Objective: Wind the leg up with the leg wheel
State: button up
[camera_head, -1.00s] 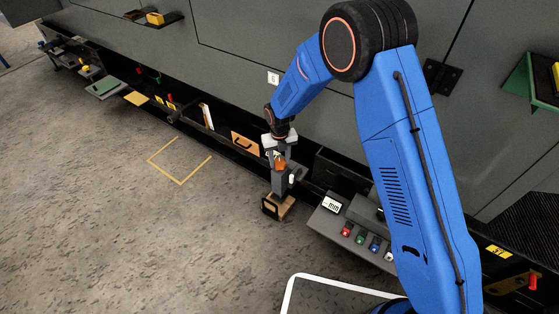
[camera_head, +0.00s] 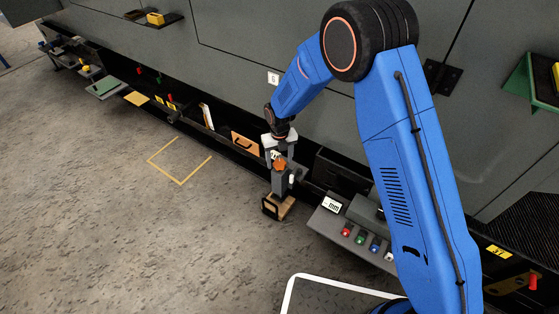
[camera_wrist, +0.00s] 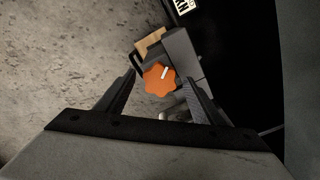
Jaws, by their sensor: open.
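The orange lobed leg wheel (camera_wrist: 158,78) with a white mark sits on the grey leg housing (camera_wrist: 182,50) in the wrist view. In the head view the wheel (camera_head: 281,162) is small and partly hidden by my gripper (camera_head: 279,153). The leg (camera_head: 281,183) stands at the foot of the enclosure, over a wooden block (camera_head: 285,207). In the wrist view my gripper (camera_wrist: 161,76) is open, with one finger on each side of the wheel. A gap shows at the left finger; contact at the right finger cannot be told.
A grey panel (camera_head: 340,222) with a display and coloured buttons is right of the leg. A low black trough (camera_head: 222,143) runs along the enclosure, holding a tan case (camera_head: 245,144). The floor in front is clear, with a yellow corner marking (camera_head: 180,181).

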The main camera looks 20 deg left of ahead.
aim_at(280, 163)
notch_tip(280, 163, up, 17)
jog(key=shift+r, duration=0.15)
dwell(0.4)
